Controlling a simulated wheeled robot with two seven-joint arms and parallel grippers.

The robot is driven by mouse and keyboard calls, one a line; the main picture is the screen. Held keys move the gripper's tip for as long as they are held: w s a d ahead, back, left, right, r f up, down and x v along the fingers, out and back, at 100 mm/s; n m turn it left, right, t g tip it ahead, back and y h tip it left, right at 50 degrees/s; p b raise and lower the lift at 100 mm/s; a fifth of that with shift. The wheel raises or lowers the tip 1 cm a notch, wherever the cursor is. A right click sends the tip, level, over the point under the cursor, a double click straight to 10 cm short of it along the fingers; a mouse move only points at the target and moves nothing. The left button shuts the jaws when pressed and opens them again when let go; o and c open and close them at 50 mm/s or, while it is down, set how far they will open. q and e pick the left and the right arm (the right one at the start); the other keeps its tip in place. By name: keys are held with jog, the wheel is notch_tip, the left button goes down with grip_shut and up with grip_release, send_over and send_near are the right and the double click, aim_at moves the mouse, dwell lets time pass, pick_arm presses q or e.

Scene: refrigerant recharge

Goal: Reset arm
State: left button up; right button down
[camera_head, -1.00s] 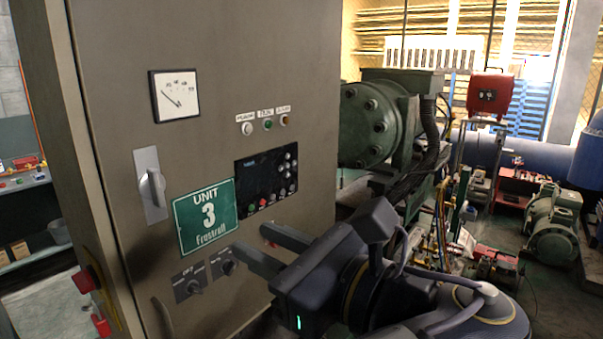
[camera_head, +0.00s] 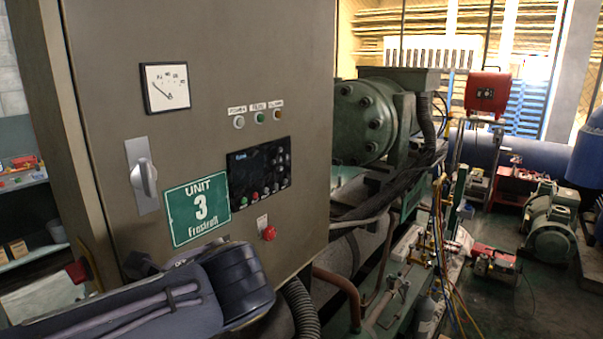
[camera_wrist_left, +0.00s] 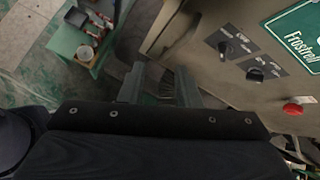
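My left arm (camera_head: 215,290) crosses the lower left of the head view, in front of the grey cabinet (camera_head: 285,80). Its fingers cannot be made out there. In the left wrist view my left gripper (camera_wrist_left: 160,75) has its two fingers apart with nothing between them. It is beside the cabinet's lower front, left of two dark knobs (camera_wrist_left: 225,48) (camera_wrist_left: 255,74) and a red button (camera_wrist_left: 293,109). The red button also shows in the head view (camera_head: 269,233); the knobs are hidden there behind my arm. My right gripper is in neither view.
The cabinet carries a gauge (camera_head: 167,87), a silver handle (camera_head: 143,177), a green Unit 3 sign (camera_head: 199,209) and a control panel (camera_head: 259,172). Green machinery (camera_head: 375,120) and hoses (camera_head: 440,230) stand to the right. A table with small items (camera_wrist_left: 85,40) is at the wrist view's upper left.

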pick_arm(q)
jog(key=s+a+f+n+g+h+b, duration=0.1)
jog(key=s+a+f+n+h, duration=0.2)
jog(key=f, duration=0.2)
jog(key=s+a+f+n+g+h, duration=0.2)
jog(key=s+f+n, duration=0.1)
jog(key=f, duration=0.2)
jog(key=s+d+f+n+t+h+b, duration=0.1)
jog(key=s+f+n+h, duration=0.2)
jog(key=n, duration=0.4)
jog(key=s+d+f+n+t+h, duration=0.2)
jog(key=s+f+n+h, duration=0.1)
jog(key=n, duration=0.5)
jog(key=shift+s+d+f+n+t+h+b, duration=0.35)
jog(key=shift+s+f, duration=0.4)
jog(key=shift+s, duration=0.45)
